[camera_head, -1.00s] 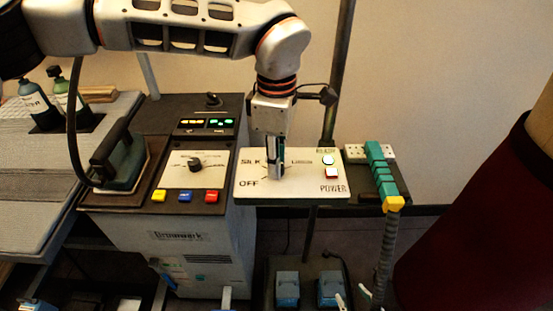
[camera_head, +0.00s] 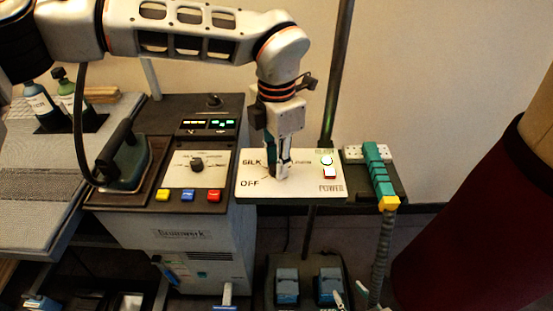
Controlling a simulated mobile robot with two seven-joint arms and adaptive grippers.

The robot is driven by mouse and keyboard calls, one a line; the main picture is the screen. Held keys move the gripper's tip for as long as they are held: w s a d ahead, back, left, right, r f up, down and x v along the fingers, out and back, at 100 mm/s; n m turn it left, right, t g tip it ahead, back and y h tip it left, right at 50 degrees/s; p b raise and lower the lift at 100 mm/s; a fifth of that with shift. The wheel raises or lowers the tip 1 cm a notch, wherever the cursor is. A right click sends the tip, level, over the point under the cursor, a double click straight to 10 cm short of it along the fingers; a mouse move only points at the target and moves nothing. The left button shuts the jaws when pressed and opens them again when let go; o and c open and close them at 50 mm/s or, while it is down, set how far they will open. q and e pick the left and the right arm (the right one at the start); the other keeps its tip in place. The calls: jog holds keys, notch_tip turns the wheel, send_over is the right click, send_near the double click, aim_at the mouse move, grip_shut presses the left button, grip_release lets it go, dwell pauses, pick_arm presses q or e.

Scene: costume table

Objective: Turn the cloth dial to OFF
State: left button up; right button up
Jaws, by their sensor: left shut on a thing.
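The white control panel (camera_head: 310,188) carries the cloth dial, with SILK at the upper left, OFF at the lower left and a partly covered label at the right. The dial (camera_head: 282,172) sits under my left gripper and is mostly hidden by its fingers. My left gripper (camera_head: 283,166) points down from above and is shut on the dial. I cannot tell exactly which label the dial points to. My right gripper is not in view.
A steam station (camera_head: 198,217) with its own knob and yellow, blue and red buttons stands left of the panel. An iron (camera_head: 124,160) rests beside it. A teal-handled hose (camera_head: 378,170) lies at the right. A dark red form (camera_head: 480,215) fills the right side.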

pick_arm(q)
jog(key=n, duration=0.3)
jog(key=shift+n, duration=0.4)
jog(key=n, duration=0.3)
jog(key=shift+f+n, duration=0.1)
jog(key=shift+n, duration=0.2)
jog(key=n, duration=1)
jog(key=shift+n+b, duration=0.3)
jog(key=shift+n, duration=0.1)
jog(key=n, duration=0.3)
jog(key=shift+n, duration=2)
